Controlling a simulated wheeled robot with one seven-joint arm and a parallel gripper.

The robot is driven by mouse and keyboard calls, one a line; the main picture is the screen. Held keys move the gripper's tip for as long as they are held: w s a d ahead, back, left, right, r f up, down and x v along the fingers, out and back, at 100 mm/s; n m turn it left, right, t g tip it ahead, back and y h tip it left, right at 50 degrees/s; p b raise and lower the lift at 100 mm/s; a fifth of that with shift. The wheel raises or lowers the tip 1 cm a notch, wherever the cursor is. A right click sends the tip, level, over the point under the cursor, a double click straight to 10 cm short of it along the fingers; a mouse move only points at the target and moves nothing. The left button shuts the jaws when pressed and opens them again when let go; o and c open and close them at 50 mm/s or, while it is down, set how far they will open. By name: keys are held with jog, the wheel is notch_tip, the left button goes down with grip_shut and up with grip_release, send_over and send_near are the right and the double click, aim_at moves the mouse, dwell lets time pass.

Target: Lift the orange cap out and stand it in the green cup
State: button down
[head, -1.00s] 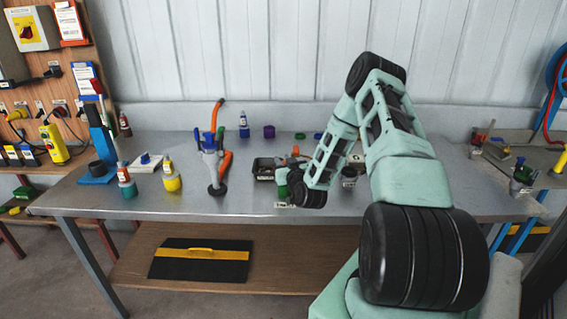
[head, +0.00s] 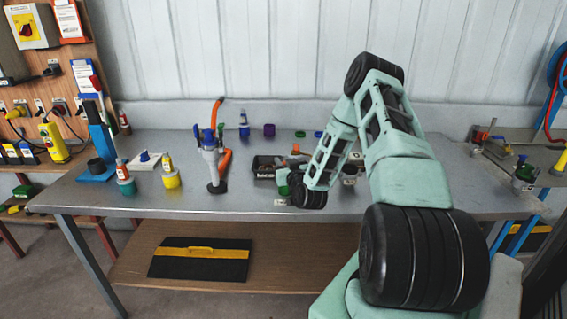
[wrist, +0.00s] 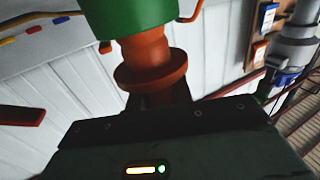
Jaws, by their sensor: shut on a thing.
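In the wrist view the orange cap (wrist: 150,66) has a round flange and a narrower neck. My gripper (wrist: 160,97) is shut on it at the end beyond the flange; the dark gripper body hides most of the fingers. The cap's other end meets a green cylinder (wrist: 128,14), seemingly the green cup, cut off by the top edge. I cannot tell how deep the cap sits in it. In the head view a green piece (head: 283,181) shows just left of my black wrist, and my arm hides the grip.
A dark tray (head: 262,168) with small parts lies behind my wrist. A white fixture with blue levers (head: 210,160) and an orange hose stands left. A yellow-based bottle (head: 171,180) and a teal-based bottle (head: 126,186) stand farther left. The front bench between is clear.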

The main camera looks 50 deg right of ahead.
jog(key=shift+f+b, duration=0.45)
jog(key=shift+f, duration=0.1)
jog(key=c, duration=1.1)
grip_release()
jog(key=shift+c, duration=0.2)
